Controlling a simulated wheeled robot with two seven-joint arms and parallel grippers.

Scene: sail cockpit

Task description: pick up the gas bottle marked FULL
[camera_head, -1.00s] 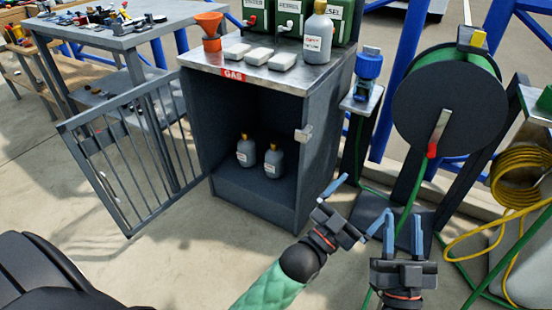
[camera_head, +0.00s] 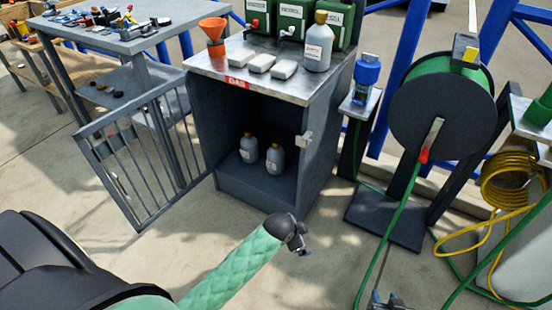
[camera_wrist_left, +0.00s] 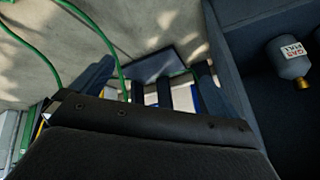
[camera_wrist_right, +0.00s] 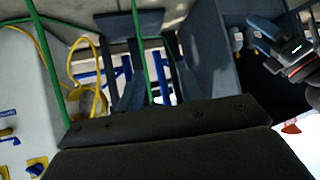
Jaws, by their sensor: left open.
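Two grey gas bottles stand inside the open cabinet (camera_head: 205,130): a left one (camera_head: 249,148) and a right one (camera_head: 275,158). Their labels are too small to read in the head view. In the left wrist view a bottle (camera_wrist_left: 289,62) shows a label reading GAS FULL; it appears to be the right one. My left gripper (camera_head: 304,248) is in front of the cabinet, apart from the bottles; its fingers (camera_wrist_left: 152,88) are spread and empty. My right gripper (camera_head: 385,298) is at the bottom edge of the head view, mostly cut off; its fingers (camera_wrist_right: 155,85) look apart and empty.
A barred door (camera_head: 140,155) stands open to the left. Another grey bottle (camera_head: 318,46), an orange funnel (camera_head: 213,35) and white blocks (camera_head: 261,62) are on the cabinet top. A hose reel (camera_head: 440,105) and yellow hose (camera_head: 500,190) are at the right. Floor before the cabinet is clear.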

